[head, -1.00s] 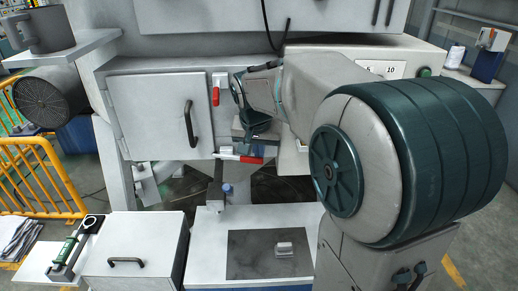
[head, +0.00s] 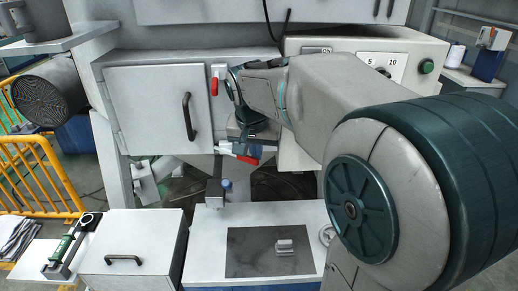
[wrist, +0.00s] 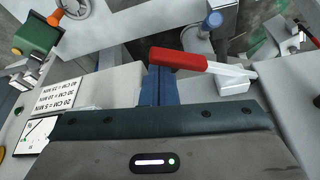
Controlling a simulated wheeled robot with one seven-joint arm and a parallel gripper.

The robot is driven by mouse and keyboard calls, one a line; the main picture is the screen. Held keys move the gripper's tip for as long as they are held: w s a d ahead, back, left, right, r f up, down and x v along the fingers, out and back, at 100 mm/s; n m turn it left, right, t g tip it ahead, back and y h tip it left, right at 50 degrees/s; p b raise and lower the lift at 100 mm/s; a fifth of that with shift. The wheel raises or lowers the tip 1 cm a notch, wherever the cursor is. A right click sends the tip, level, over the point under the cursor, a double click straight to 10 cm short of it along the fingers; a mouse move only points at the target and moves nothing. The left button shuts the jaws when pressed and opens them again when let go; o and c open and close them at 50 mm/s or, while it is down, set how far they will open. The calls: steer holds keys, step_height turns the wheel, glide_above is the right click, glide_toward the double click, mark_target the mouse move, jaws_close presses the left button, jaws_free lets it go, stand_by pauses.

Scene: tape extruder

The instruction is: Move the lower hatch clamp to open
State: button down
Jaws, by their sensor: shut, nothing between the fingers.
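The lower hatch clamp has a red handle (wrist: 178,60) on a pale metal lever. In the wrist view it lies nearly crosswise, with the lever running right towards the hatch side. In the head view the red handle (head: 247,160) shows just below my gripper, pointing right and slightly down; part of the clamp is hidden. My gripper (wrist: 159,72) is shut and empty. Its blue fingertips are at the handle's free end; I cannot tell whether they touch it. The grey hatch (head: 155,110) with its black handle (head: 189,117) looks closed.
An upper clamp with an upright red handle (head: 214,86) sits at the hatch's right edge. A control panel (head: 375,65) is to the right. A dark plate (head: 266,252) lies on the white bench.

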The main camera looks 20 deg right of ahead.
steer(key=shift+s+a+b, duration=0.9)
steer(key=shift+s+a, duration=0.1)
steer(key=shift+a, duration=0.1)
steer(key=shift+r, duration=0.15)
